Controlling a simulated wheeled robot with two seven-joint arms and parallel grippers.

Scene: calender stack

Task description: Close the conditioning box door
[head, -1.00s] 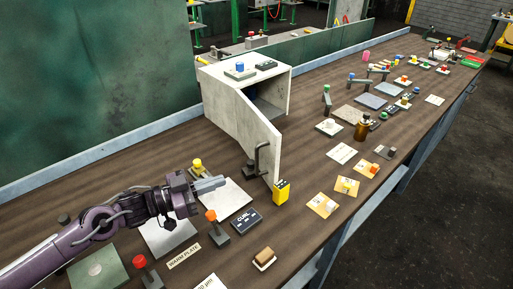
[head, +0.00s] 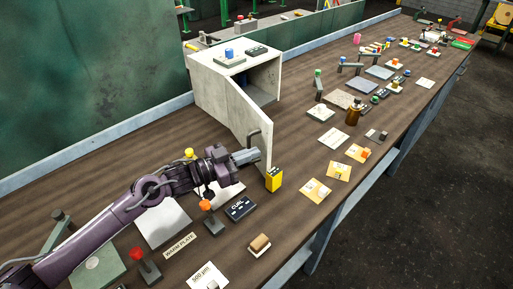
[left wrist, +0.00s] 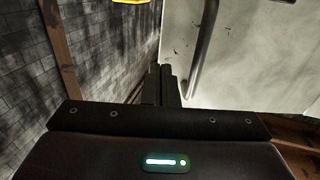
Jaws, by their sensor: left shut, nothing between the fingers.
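The conditioning box (head: 207,89) is a pale box at the middle back of the bench in the head view. Its door (head: 249,122) stands wide open, swung out toward the front, so the dark inside shows. A dark bar handle (head: 255,142) is on the door's outer face. My left gripper (head: 258,154) is shut and empty, with its tips at the lower part of the door near the handle. In the left wrist view the fingers (left wrist: 165,85) point at the door (left wrist: 255,55), beside the handle (left wrist: 204,50). Contact cannot be told. My right gripper is out of view.
A yellow block (head: 274,180) stands just in front of the door's free edge. A brown bottle (head: 353,113) and several small items fill the bench's right side.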

